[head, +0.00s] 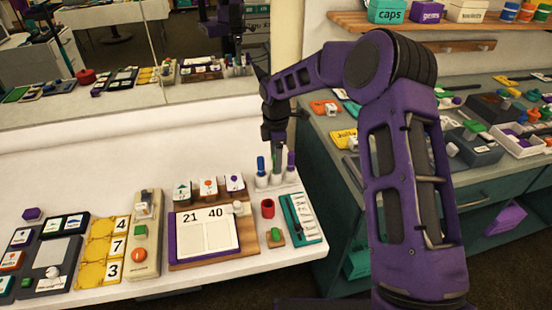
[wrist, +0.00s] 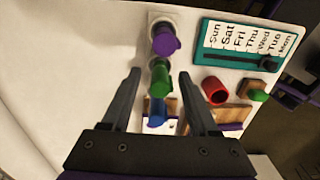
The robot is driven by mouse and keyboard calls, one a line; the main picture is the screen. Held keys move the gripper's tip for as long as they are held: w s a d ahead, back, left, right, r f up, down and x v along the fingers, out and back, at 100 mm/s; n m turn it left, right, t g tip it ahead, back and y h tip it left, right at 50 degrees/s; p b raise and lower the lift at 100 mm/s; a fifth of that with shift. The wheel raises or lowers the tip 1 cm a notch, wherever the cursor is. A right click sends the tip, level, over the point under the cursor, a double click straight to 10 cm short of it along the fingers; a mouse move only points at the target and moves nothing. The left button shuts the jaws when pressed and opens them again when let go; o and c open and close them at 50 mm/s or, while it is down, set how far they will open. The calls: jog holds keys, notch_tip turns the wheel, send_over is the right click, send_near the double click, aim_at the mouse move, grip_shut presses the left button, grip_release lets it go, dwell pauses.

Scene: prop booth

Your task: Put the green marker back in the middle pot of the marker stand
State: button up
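The marker stand (head: 262,182) has white pots in a row near the back right of the white table. A blue marker (head: 260,165) stands in its left pot and a purple marker (head: 291,160) in its right pot; the purple one (wrist: 165,42) also shows in the wrist view. The green marker (wrist: 160,80) is upright in line between them, apparently in the middle pot; its lower end is hidden. My gripper (wrist: 160,73) is open, with a finger on each side of the green marker and gaps visible. In the head view my gripper (head: 277,150) is over the stand.
A red cup (head: 267,208), a green button block (head: 275,236) and a teal day-name board (head: 318,236) lie in front of the stand. A number board (head: 208,236) is to the left. A grey-topped counter with many props is at right.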

notch_tip(320, 180, up, 17)
jog(key=p, duration=0.1)
jog(key=shift+r, duration=0.2)
dwell(0.4)
